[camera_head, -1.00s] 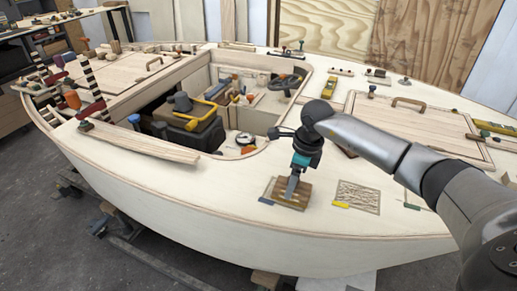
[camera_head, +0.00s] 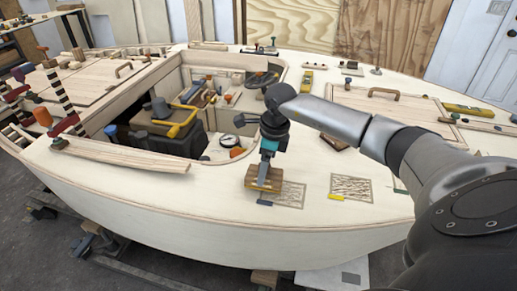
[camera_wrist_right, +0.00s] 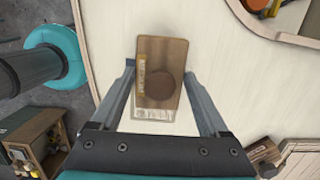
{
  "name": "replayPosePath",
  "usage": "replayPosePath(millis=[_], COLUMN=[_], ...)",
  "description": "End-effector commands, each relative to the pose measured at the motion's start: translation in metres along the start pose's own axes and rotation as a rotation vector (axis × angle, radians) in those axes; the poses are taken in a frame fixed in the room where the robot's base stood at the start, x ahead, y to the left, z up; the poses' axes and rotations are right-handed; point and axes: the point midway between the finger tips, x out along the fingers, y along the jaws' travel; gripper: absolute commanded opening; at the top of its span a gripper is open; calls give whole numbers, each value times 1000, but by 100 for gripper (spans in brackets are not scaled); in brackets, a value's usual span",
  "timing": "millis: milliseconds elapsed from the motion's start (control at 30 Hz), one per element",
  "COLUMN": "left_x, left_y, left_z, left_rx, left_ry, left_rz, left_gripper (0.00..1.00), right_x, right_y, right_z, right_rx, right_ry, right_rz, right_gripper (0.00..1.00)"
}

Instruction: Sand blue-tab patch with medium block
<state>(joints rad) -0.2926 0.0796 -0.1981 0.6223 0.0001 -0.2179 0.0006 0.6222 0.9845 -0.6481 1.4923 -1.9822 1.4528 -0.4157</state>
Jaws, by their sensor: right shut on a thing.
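My right gripper (camera_head: 265,176) is shut on a brown sanding block (camera_head: 262,184), at the left part of the blue-tab patch. In the right wrist view the block (camera_wrist_right: 152,58) has a round brown knob and a yellowish strip along one side, between the two fingers (camera_wrist_right: 162,90). Whether the block touches the deck is hard to tell. The blue-tab patch (camera_head: 291,194) is a rough, grainy rectangle, with its right part uncovered. Its blue tab (camera_head: 264,202) lies at the near left corner. A pale patch edge (camera_wrist_right: 155,113) shows below the block in the wrist view. My left gripper is out of view.
A similar rough patch with a yellow tab (camera_head: 336,197) lies to the right. The open cockpit, with a black toolbox (camera_head: 165,133), is behind and left. A loose plank (camera_head: 120,155) lies along its edge. The hull's near edge drops off in front.

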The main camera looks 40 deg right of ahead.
Motion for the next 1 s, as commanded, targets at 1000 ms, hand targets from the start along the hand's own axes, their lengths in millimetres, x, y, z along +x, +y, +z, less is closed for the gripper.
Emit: replayPosePath(millis=[1000], left_x=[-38], left_y=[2], left_z=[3], left_rx=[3], left_ry=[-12], left_rz=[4], left_gripper=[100], right_x=[-56], right_y=[-8], right_z=[-2], right_rx=[-4], right_ry=[-1], right_rz=[2], right_gripper=[18])
